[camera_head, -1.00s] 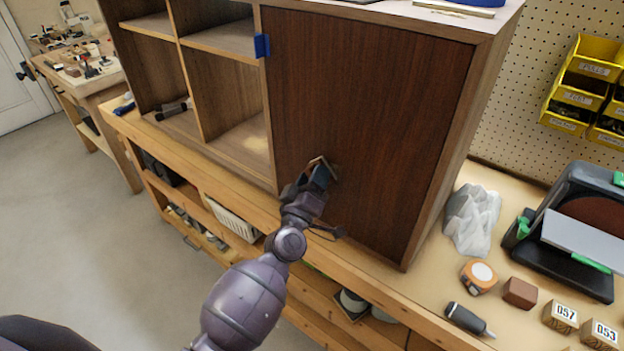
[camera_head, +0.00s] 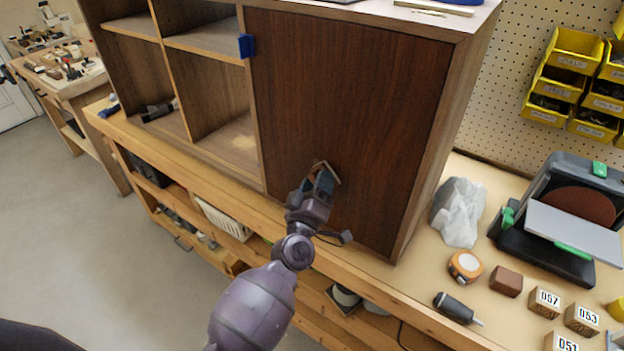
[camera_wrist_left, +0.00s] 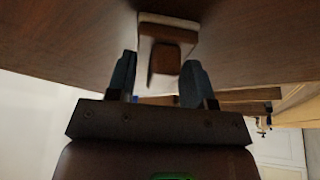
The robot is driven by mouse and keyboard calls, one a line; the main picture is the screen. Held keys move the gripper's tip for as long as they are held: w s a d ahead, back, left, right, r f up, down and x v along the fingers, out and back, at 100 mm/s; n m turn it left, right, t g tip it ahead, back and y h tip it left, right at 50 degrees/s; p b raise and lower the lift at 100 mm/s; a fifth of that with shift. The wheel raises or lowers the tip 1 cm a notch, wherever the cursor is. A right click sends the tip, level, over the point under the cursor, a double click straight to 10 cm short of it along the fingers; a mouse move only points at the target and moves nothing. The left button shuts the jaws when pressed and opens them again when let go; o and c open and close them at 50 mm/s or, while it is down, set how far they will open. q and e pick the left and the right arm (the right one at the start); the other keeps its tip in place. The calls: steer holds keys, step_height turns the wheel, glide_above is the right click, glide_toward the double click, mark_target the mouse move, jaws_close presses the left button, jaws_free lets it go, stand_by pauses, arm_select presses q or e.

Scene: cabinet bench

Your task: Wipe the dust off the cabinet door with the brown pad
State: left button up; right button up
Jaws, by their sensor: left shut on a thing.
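The cabinet door (camera_head: 350,105) is a dark reddish-brown wood panel, shut, on the right part of the cabinet. My left gripper (camera_head: 322,184) is at the lower part of the door. It is shut on the brown pad (camera_head: 328,169), whose edge shows at the fingertips against or very near the door. In the left wrist view, the pad's brown grip (camera_wrist_left: 166,57) and paler base (camera_wrist_left: 182,22) lie between the fingers (camera_wrist_left: 158,80). I cannot tell from the views whether the pad touches the door. No clear dust shows on the door. My right gripper is not in view.
A blue tab (camera_head: 246,45) sits at the door's upper left edge. A plastic bag (camera_head: 458,212), tape measure (camera_head: 465,266), brown block (camera_head: 506,281) and sander (camera_head: 560,220) crowd the bench at right.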

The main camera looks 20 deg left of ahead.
arm_select(q)
steer(key=shift+w+a+r, duration=0.1)
steer(key=shift+w+a, duration=0.3)
steer(key=shift+a, duration=0.4)
steer(key=shift+w+a+r, duration=0.1)
steer(key=shift+w+a, duration=0.15)
steer(key=shift+a, duration=0.3)
steer(key=shift+w+a, duration=0.2)
steer(key=shift+a, duration=0.35)
steer(key=shift+s+a, duration=0.2)
steer(key=shift+s, duration=0.15)
steer(key=s, duration=0.1)
steer(key=s+a+p, duration=0.1)
steer(key=s, duration=0.2)
steer(key=shift+s+a, duration=0.25)
steer(key=shift+s, duration=0.15)
steer(key=shift+f, duration=0.2)
